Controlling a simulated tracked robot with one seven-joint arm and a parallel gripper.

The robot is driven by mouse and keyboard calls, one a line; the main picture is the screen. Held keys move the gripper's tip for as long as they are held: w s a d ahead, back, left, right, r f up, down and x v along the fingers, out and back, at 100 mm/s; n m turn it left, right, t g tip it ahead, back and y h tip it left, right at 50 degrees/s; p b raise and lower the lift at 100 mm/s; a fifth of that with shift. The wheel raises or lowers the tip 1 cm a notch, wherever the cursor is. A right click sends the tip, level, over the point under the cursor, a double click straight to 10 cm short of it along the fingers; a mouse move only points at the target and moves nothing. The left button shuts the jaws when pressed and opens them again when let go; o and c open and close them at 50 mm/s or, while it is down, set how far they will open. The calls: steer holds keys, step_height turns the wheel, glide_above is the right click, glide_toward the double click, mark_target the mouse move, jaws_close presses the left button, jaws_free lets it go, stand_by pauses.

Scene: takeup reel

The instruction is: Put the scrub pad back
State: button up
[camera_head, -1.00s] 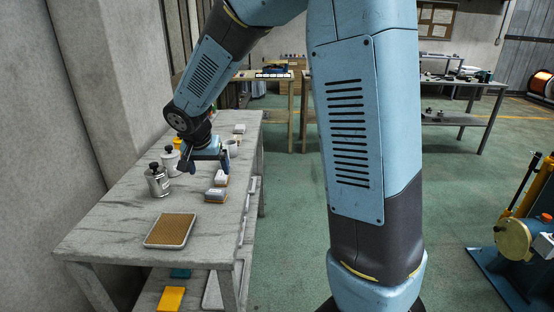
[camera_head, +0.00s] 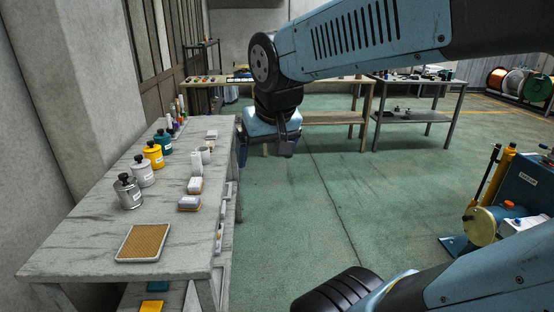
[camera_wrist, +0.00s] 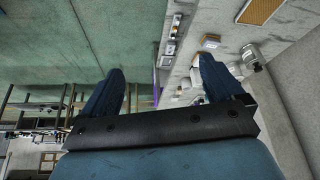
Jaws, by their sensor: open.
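Two small block-shaped pads, pale on top with a brownish underside, lie on the grey bench: a nearer pad (camera_head: 189,203) and a farther pad (camera_head: 195,186). I cannot tell which is the task's scrub pad. A white upright block (camera_head: 197,164) stands just behind them. A shallow tray with a tan mesh surface (camera_head: 142,242) lies at the bench's near end, apart from the pads. My gripper (camera_head: 284,148) hangs past the bench's right edge, over the floor side. In the wrist view my gripper (camera_wrist: 160,68) has its blue fingers spread with nothing between them.
Silver, white, yellow and teal bottles (camera_head: 128,192) line the bench's (camera_head: 80,252) wall side. A cup (camera_head: 205,155) and a small white block (camera_head: 211,135) stand farther back. Green floor (camera_head: 310,210) is open to the right. A blue machine (camera_head: 520,205) stands at far right.

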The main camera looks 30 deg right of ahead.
steer(key=shift+n+y, duration=0.3)
steer(key=shift+n, duration=0.2)
steer(key=shift+s+d, duration=0.1)
steer(key=shift+s, duration=2.2)
